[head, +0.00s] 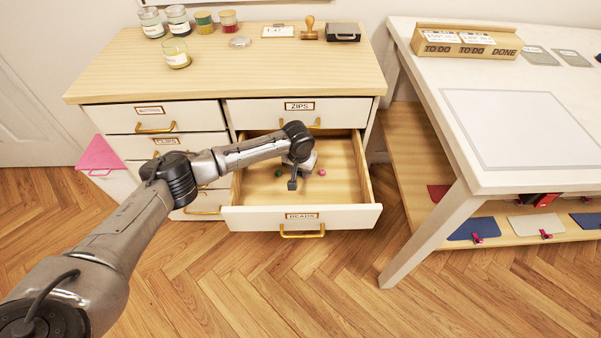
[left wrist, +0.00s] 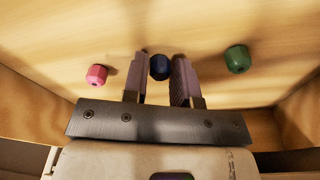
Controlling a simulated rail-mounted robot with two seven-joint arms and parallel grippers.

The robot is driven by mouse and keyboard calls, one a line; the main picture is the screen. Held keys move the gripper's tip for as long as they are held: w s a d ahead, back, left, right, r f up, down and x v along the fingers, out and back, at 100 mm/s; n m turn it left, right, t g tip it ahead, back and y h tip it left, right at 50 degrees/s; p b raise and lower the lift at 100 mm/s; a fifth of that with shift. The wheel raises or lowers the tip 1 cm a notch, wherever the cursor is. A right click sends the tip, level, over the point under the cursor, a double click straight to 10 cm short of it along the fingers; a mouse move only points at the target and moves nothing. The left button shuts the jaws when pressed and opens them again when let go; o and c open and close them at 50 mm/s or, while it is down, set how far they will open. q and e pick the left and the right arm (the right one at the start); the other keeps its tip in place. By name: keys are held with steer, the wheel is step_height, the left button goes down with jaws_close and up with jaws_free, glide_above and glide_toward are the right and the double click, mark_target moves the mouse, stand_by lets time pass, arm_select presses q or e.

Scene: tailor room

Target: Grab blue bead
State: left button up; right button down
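The blue bead (left wrist: 160,67) lies on the drawer floor in the left wrist view, between the fingertips of my left gripper (left wrist: 160,75). The fingers stand apart on either side of it. I cannot tell whether they touch it. In the head view my left gripper (head: 293,183) points down inside the open beads drawer (head: 342,216) and hides the blue bead. A pink bead (head: 322,172) lies to its right and a green bead (head: 278,171) to its left. In the left wrist view the pink bead (left wrist: 97,74) is left and the green bead (left wrist: 237,59) right. My right gripper is not in view.
The drawer's walls and front surround my gripper. The cabinet top (head: 270,63) above holds jars, a stamp and other small items. A white work table (head: 520,110) stands to the right. The wooden floor in front is clear.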

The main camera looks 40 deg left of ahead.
arm_select(q)
jaws_close()
